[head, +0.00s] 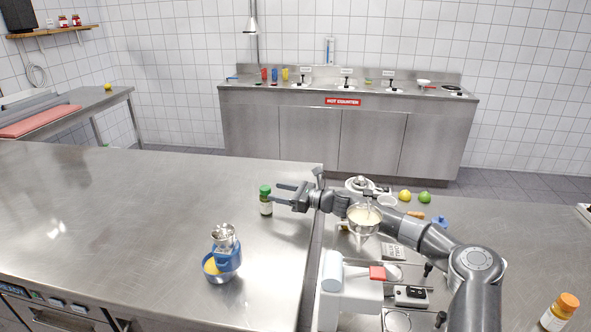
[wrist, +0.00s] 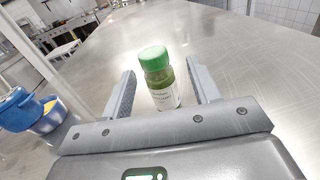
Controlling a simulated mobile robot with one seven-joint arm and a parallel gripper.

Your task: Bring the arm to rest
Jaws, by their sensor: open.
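My gripper (head: 284,193) is at the end of my arm, which reaches left across the steel counter (head: 120,210). It also shows in the wrist view (wrist: 160,88), with its two fingers apart. A small jar with a green lid (head: 265,201) stands upright on the counter near the fingertips. In the wrist view the jar (wrist: 158,78) shows between and just beyond the fingers. I cannot tell whether either finger touches it.
Right of the counter edge are a scale-like device (head: 411,296), a lemon (head: 405,196) and a lime (head: 425,198). An orange-capped bottle (head: 558,312) stands at lower right. The counter's left is clear.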

